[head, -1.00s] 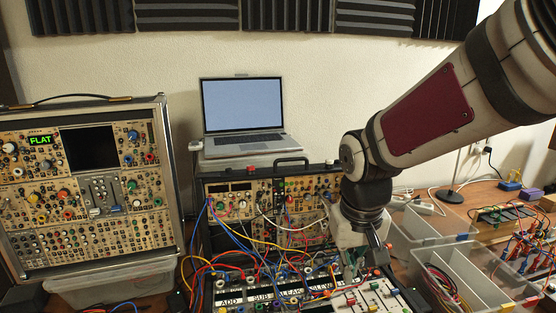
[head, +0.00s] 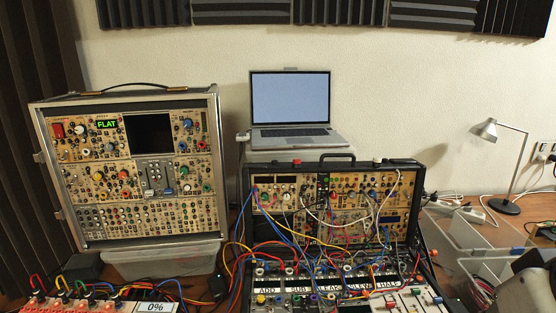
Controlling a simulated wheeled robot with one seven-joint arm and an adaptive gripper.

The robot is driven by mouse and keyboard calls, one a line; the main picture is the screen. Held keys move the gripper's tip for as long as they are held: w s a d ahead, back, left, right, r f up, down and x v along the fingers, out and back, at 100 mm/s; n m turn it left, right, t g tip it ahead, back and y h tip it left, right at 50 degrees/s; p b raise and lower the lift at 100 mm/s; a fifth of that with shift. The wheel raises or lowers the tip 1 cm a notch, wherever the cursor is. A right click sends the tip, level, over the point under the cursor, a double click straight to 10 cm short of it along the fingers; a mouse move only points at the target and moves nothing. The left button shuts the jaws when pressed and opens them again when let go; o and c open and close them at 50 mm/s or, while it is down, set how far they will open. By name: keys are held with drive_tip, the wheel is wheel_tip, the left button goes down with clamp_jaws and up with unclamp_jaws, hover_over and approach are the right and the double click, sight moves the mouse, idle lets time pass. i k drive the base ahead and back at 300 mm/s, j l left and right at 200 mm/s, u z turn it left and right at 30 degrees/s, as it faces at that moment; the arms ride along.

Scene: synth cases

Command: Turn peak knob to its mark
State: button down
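I cannot tell which knob is the peak knob, as no such label or mark is readable. A tall open modular case (head: 219,215) with many small knobs and a green "FLAT" display (head: 107,124) stands at the left. A lower case (head: 335,161) with knobs and patch cables stands in the middle. In front of it lies a panel with a label strip (head: 327,285) reading ADD, SUB, LEAK, SLEW and a last word like HALF. My gripper is out of view; what looks like part of my arm (head: 532,287) shows at the lower right edge.
A laptop (head: 290,98) stands behind the middle case. Clear plastic bins (head: 470,245) and a desk lamp (head: 487,130) are at the right. Loose coloured cables (head: 237,240) hang over the middle. A "0%" display (head: 155,307) sits at the lower left.

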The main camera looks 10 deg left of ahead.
sight(123, 173)
drive_tip(key=u, duration=1.2)
drive_tip(key=i+j+u, duration=0.1)
drive_tip(key=j+u, duration=0.15)
drive_tip(key=i+j+u, duration=0.25)
drive_tip(key=j, duration=0.2)
drive_tip(key=i+j+u, duration=0.1)
drive_tip(key=j+u, duration=0.15)
drive_tip(key=j, duration=0.1)
